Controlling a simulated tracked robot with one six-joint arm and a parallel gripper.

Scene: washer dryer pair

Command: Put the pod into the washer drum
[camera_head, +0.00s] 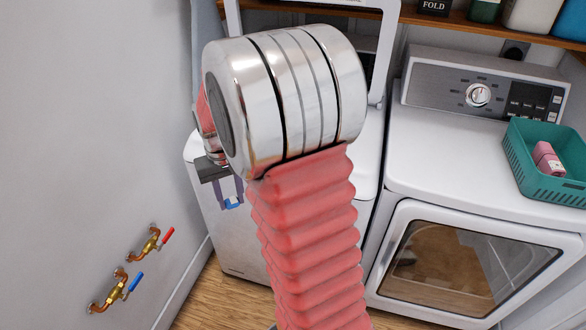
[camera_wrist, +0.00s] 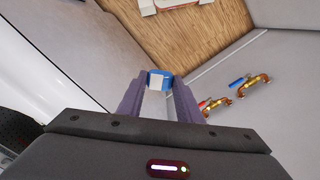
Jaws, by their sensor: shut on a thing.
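The pod, blue and white (camera_wrist: 159,79), is held between the fingertips of my gripper (camera_wrist: 159,83) in the wrist view. In the head view the blue of the pod (camera_head: 235,204) shows at the tips of my gripper (camera_head: 230,191), in front of the washer's front face. The washer (camera_head: 229,242) is the white machine at left, largely covered by my arm. Its lid (camera_head: 386,45) stands raised at the back. The drum opening is hidden behind my arm in the head view.
The dryer (camera_head: 440,160) stands at right, its windowed door shut. A teal basket (camera_head: 548,187) holding a pink bottle (camera_head: 547,158) sits on top. A shelf (camera_head: 460,22) with bottles runs above. Brass valves (camera_head: 120,285) stick out of the left wall. Wood floor (camera_head: 222,305) lies in front.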

